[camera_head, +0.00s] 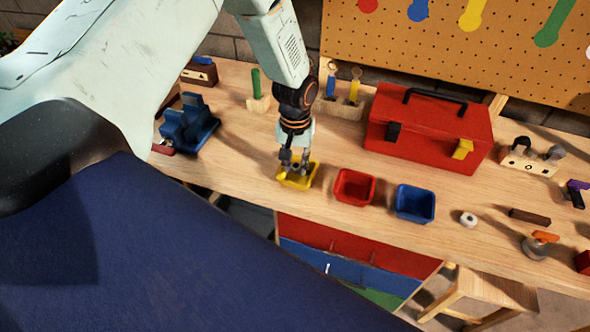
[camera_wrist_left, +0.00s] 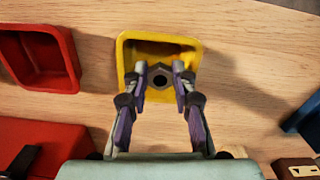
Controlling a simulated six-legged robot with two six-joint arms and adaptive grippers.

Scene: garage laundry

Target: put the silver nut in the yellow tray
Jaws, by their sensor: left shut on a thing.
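The silver nut (camera_wrist_left: 160,81) is a grey hexagonal ring with a dark hole, held between the fingertips of my left gripper (camera_wrist_left: 159,75). In the left wrist view it appears over the near part of the yellow tray (camera_wrist_left: 124,50). In the head view my left gripper (camera_head: 294,166) points down over the yellow tray (camera_head: 300,184), the leftmost of three small trays. The fingers hide part of the tray. I cannot tell whether the nut touches the tray floor. My right gripper is not in view.
A red tray (camera_head: 353,187) and a blue tray (camera_head: 414,203) stand to the right of the yellow one. A red toolbox (camera_head: 428,131) stands behind them. A blue holder (camera_head: 190,127) is at the left. A white ring-shaped piece (camera_head: 468,219) lies right of the blue tray.

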